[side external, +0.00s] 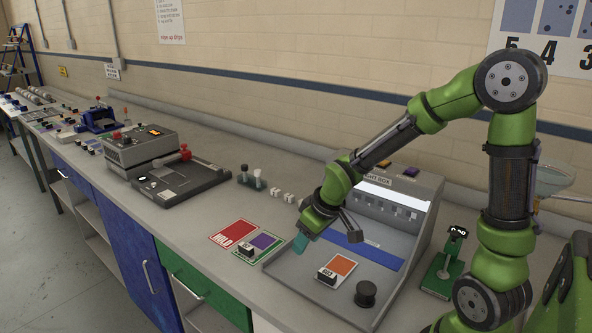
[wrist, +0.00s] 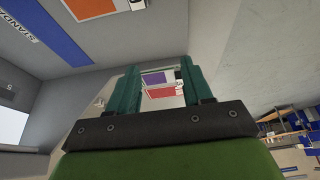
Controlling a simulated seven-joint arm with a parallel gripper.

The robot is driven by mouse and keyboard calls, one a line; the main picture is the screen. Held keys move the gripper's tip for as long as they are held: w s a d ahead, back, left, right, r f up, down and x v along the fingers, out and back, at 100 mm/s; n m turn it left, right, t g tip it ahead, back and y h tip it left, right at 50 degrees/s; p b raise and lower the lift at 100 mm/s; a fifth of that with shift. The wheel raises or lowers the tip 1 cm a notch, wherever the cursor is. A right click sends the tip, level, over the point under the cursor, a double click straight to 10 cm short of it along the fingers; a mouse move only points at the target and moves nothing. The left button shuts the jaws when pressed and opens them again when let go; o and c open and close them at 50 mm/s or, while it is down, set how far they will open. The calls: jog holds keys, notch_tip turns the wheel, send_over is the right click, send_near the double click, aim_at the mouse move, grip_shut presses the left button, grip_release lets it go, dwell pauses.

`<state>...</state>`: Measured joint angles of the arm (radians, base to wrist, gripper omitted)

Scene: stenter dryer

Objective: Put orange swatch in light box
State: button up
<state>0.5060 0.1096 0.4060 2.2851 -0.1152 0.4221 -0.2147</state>
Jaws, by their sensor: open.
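The orange swatch (side external: 343,264) lies flat on the grey floor of the light box (side external: 420,218), in front of the blue strip, with a small dark-and-white tagged block at its front left corner. It also shows at the top edge of the wrist view (wrist: 90,7), partly cut off. My gripper (side external: 299,243) is open and empty, with teal fingers, above the box's left edge and to the left of the orange swatch. In the wrist view its fingers (wrist: 160,68) stand apart, with the purple and red cards seen beyond the gap.
A red HOLD card (side external: 232,232) and a purple swatch (side external: 263,241) on a green-edged card lie left of the box. A black knob (side external: 366,293) stands right of the orange swatch. Small bottles (side external: 257,180) and white blocks stand behind. A green-based device (side external: 443,272) is at right.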

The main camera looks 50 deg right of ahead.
jog(key=w+a+f, duration=0.1)
jog(key=w, duration=0.2)
jog(key=w+a+f, duration=0.1)
jog(key=w, duration=0.2)
jog(key=w+a+f, duration=0.1)
jog(key=w, duration=0.3)
jog(key=shift+w+a+f, duration=0.1)
jog(key=shift+a+f, duration=0.1)
jog(key=shift+f, duration=0.15)
jog(key=w, duration=0.8)
jog(key=w+f, duration=0.1)
jog(key=w, duration=0.3)
jog(key=shift+f, duration=0.1)
jog(key=shift+w, duration=0.65)
jog(key=s+a+r+m+t+y, duration=0.1)
jog(key=s+r+m, duration=0.1)
jog(key=s+r, duration=1.45)
jog(key=s+a+r+m+t, duration=0.1)
jog(key=s, duration=0.9)
jog(key=s+a+r+m+y, duration=0.1)
jog(key=s, duration=0.9)
jog(key=shift+a+r+t, duration=0.15)
jog(key=shift+r+t, duration=0.25)
